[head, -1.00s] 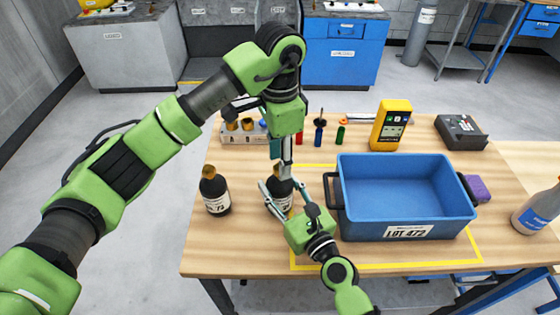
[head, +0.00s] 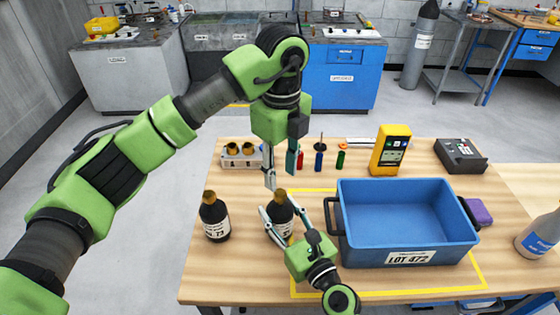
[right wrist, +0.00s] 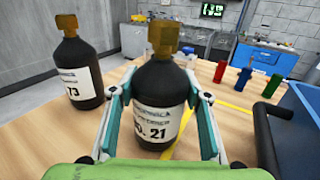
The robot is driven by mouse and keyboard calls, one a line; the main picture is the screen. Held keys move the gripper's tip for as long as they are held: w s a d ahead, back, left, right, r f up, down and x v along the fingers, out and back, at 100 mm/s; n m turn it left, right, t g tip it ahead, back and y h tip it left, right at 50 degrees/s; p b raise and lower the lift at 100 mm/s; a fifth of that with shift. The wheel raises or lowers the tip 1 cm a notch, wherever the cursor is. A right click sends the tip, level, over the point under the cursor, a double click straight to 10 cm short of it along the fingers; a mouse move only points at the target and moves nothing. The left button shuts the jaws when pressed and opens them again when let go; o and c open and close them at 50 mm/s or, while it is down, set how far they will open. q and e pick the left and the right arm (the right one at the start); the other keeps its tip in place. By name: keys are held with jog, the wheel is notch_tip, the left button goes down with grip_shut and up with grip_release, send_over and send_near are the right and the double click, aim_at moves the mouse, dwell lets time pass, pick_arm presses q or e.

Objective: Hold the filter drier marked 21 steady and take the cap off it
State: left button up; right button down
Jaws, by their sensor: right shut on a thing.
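The filter drier marked 21 (head: 283,229) is a dark bottle with a white label, upright on the wooden table. Its brass cap (right wrist: 166,36) sits on its neck; the cap also shows in the head view (head: 280,195). My right gripper (head: 280,210) is shut around the drier's body, one finger on each side in the right wrist view (right wrist: 157,105). My left gripper (head: 281,180) is open and empty just above the cap, its fingers pointing down and apart. The left gripper is out of the right wrist view.
Another drier, marked 73 (head: 215,219), with a brass cap, stands to the left. A blue crate (head: 405,259) labelled LOT 472 stands close on the right. Behind are a rack with brass pieces (head: 240,160), small coloured tools (head: 319,160) and a yellow meter (head: 389,152).

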aim_at(280, 192)
pick_arm(q)
jog(key=m, duration=0.4)
jog(key=shift+r, duration=0.2)
pick_arm(e)
jog(key=shift+d, duration=0.1)
pick_arm(q)
jog(key=m, duration=0.3)
jog(key=shift+r+m, duration=0.15)
jog(key=shift+m, duration=0.25)
jog(key=m, duration=0.3)
jog(key=shift+r+m, duration=0.15)
jog(key=shift+m, duration=0.25)
jog(key=m, duration=0.3)
jog(key=shift+r+m, duration=0.1)
jog(key=shift+m, duration=0.2)
jog(key=m, duration=0.3)
jog(key=shift+r+m, duration=0.15)
jog(key=shift+m, duration=0.25)
jog(key=m, duration=0.3)
jog(key=shift+r+m, duration=0.15)
jog(key=shift+m, duration=0.15)
jog(key=m, duration=0.5)
jog(key=shift+r, duration=0.2)
jog(key=m, duration=0.4)
jog(key=shift+r, duration=0.1)
jog(key=shift+f, duration=3.95)
